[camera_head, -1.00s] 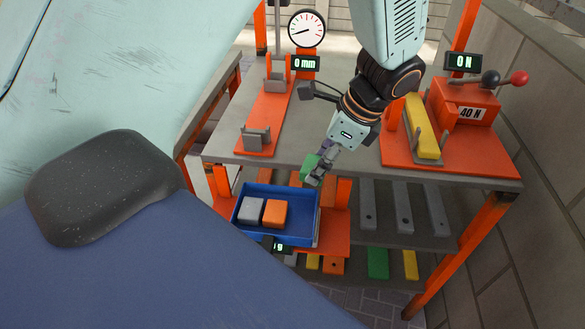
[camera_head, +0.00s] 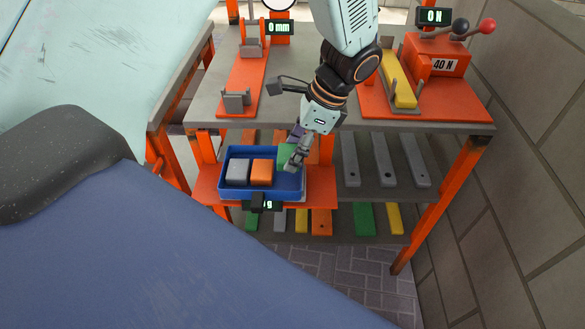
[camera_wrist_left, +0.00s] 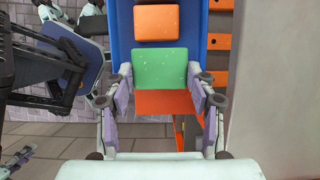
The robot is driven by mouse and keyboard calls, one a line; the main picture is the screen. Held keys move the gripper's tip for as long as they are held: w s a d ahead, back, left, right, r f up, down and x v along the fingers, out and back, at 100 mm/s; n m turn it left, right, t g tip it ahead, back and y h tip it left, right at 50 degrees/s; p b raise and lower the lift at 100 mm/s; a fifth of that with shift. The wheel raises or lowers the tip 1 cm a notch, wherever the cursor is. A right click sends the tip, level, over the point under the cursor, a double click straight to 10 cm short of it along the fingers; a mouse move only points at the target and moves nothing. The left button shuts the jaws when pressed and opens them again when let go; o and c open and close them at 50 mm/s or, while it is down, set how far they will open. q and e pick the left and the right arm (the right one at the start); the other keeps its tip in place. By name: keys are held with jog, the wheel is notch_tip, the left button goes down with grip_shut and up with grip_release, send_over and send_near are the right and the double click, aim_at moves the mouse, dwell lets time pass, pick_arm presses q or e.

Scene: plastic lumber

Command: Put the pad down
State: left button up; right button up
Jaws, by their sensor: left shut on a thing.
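The green pad (camera_head: 286,154) is between the fingers of my left gripper (camera_head: 297,156), at the right end of the blue tray (camera_head: 262,191). In the left wrist view the fingers (camera_wrist_left: 161,94) close on both sides of the pad (camera_wrist_left: 160,68). A grey pad (camera_head: 237,171) and an orange pad (camera_head: 261,172) lie side by side in the left and middle of the tray. I cannot tell whether the green pad touches the tray floor.
The tray stands on an orange scale with a small display (camera_head: 266,204), below the grey bench top (camera_head: 310,116). Grey planks (camera_head: 386,160) lie on the shelf to the right. A red-orange press (camera_head: 436,65) holding a yellow bar stands on the bench.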

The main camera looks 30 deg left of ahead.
aim_at(292, 176)
pick_arm(q)
jog(key=shift+f, duration=0.4)
jog(key=shift+s+a+f, duration=0.15)
jog(key=shift+s+f, duration=0.05)
notch_tip(292, 176, down, 3)
jog(key=shift+s+f+b, duration=0.1)
jog(key=shift+b, duration=0.5)
jog(key=shift+w, duration=0.25)
jog(key=shift+s+f, duration=0.1)
jog(key=shift+s, duration=0.25)
jog(key=o, duration=1.3)
jog(key=shift+w+f, duration=0.15)
jog(key=shift+w, duration=0.1)
jog(key=shift+c, duration=0.2)
jog(key=shift+s, duration=0.1)
jog(key=shift+s, duration=0.1)
